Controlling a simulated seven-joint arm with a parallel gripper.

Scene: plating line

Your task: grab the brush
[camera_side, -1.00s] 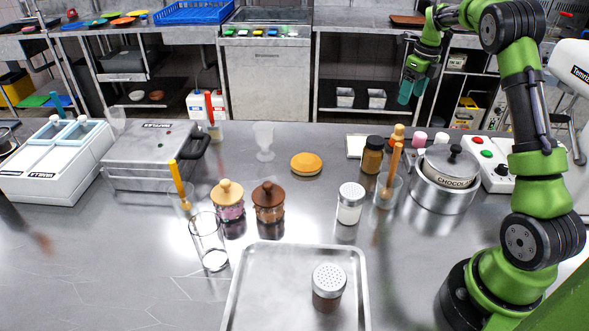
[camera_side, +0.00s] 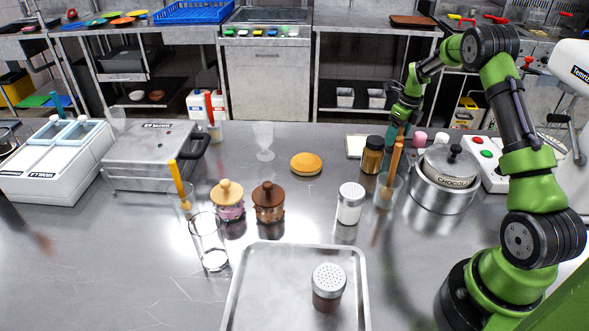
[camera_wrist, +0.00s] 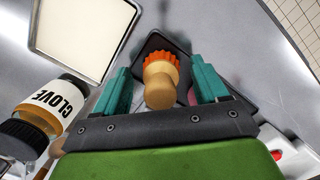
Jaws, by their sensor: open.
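The brush (camera_wrist: 161,82) shows in the wrist view, with a rounded wooden handle and a scalloped orange end. It lies between the two teal fingers of my gripper (camera_wrist: 160,68), with a gap on both sides. My gripper is open and holds nothing. In the side view my gripper (camera_side: 394,132) is low behind the clove jar and the glass of wooden sticks, and it hides most of the brush there. I cannot tell the exact height of the fingers over the brush.
The clove jar (camera_wrist: 52,112) stands close to the left of my gripper, beside a white square tray (camera_wrist: 75,38). A dark tray (camera_wrist: 155,43) lies beneath the brush. In the side view, a glass with sticks (camera_side: 388,191) and the chocolate pot (camera_side: 448,180) are near.

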